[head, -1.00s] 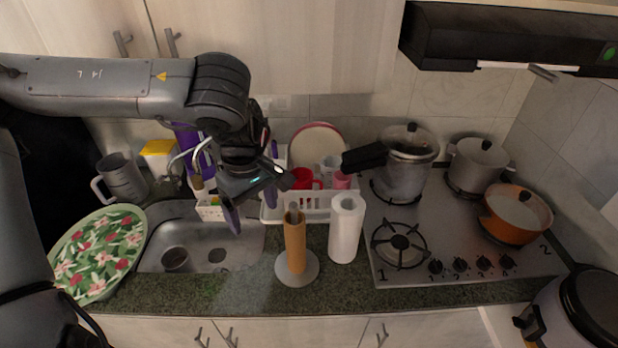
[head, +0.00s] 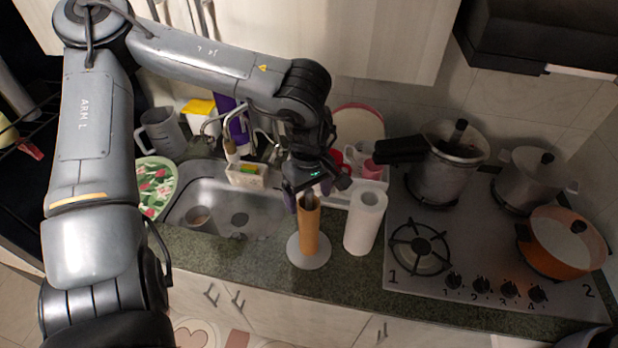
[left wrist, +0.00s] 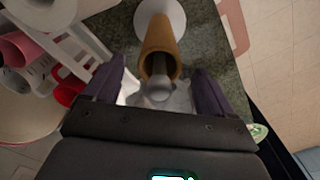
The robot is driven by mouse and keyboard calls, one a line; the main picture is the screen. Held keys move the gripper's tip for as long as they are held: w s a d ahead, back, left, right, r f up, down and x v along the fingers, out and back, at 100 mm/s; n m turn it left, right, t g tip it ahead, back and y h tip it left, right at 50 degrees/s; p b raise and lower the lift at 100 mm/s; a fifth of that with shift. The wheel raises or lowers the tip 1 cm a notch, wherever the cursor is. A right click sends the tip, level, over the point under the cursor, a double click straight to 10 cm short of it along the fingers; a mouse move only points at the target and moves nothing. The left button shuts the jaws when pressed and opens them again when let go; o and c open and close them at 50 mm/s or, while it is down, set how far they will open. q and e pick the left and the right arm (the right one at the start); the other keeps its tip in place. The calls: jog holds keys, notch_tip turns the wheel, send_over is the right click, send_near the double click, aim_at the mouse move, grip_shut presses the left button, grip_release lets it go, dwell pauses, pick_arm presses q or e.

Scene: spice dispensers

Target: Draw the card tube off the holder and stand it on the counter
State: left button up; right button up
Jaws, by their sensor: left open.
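The brown card tube (head: 309,228) stands upright on the holder, whose round pale base (head: 309,252) rests on the counter (head: 345,285). The holder's grey rod tip shows in the tube's open top. In the left wrist view the tube (left wrist: 159,45) points toward the camera, with the rod tip (left wrist: 158,88) inside its mouth. My left gripper (head: 309,196) is open at the tube's top. In the left wrist view its purple fingers (left wrist: 157,80) lie on either side of the tube's mouth, with gaps visible. My right gripper is not in view.
A white paper roll (head: 365,222) stands on the counter close to the tube's right. The dish rack (head: 338,193) is behind, the sink (head: 185,213) to the left and the stove (head: 440,270) to the right. Counter in front of the holder is clear.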

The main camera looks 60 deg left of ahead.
aim_at(309, 203)
pick_arm(q)
jog(key=shift+f, duration=1.7)
grip_shut()
jog(key=shift+p, duration=0.3)
